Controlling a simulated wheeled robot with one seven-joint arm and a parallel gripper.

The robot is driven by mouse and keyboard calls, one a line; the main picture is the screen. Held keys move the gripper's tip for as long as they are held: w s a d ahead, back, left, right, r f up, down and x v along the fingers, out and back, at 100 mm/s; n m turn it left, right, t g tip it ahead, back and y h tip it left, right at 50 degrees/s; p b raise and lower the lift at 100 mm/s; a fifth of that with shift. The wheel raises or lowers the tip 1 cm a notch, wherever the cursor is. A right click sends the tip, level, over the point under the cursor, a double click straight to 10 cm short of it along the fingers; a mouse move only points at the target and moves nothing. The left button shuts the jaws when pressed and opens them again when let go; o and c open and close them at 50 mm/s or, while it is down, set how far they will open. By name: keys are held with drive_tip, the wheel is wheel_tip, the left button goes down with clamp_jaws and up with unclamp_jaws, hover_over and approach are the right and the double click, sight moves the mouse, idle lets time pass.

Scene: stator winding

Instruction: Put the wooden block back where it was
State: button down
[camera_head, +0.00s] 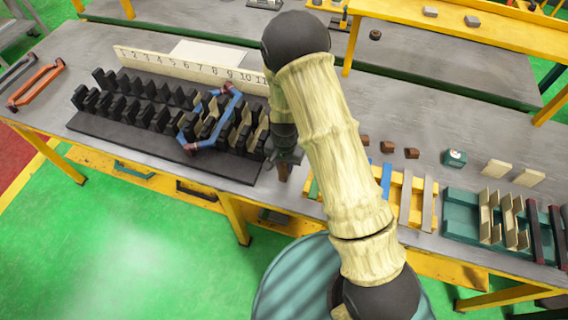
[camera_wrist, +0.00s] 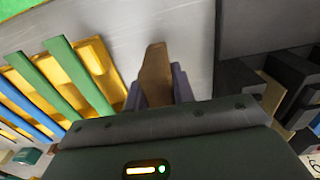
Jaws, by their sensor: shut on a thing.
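My gripper (camera_wrist: 158,88) is shut on a brown wooden block (camera_wrist: 155,70), which sticks out past the two fingertips in the wrist view. In the head view the block (camera_head: 283,172) shows as a small brown piece below my gripper (camera_head: 284,160), near the table's front edge. It is over bare grey table between the black slotted rack (camera_head: 130,133) and the yellow tray of strips (camera_head: 422,200). I cannot tell whether the block touches the table. Small brown blocks (camera_head: 388,147) (camera_head: 412,153) stand on the table right of my arm.
A blue handle-like frame (camera_head: 231,108) lies across the rack. A numbered ruler board (camera_head: 190,68) stands behind it. Orange (camera_head: 36,84) and dark frames lie far left. A teal tray (camera_head: 460,220) is at the right. Bare table shows behind the yellow tray.

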drive_tip(key=shift+f, duration=0.2)
drive_tip(key=c, duration=1.2)
unclamp_jaws()
drive_tip(key=shift+o, duration=0.2)
wheel_tip(320, 180, up, 12)
drive_tip(key=b, duration=0.2)
drive_tip(key=shift+r+b, duration=0.2)
drive_tip(key=shift+b, duration=0.1)
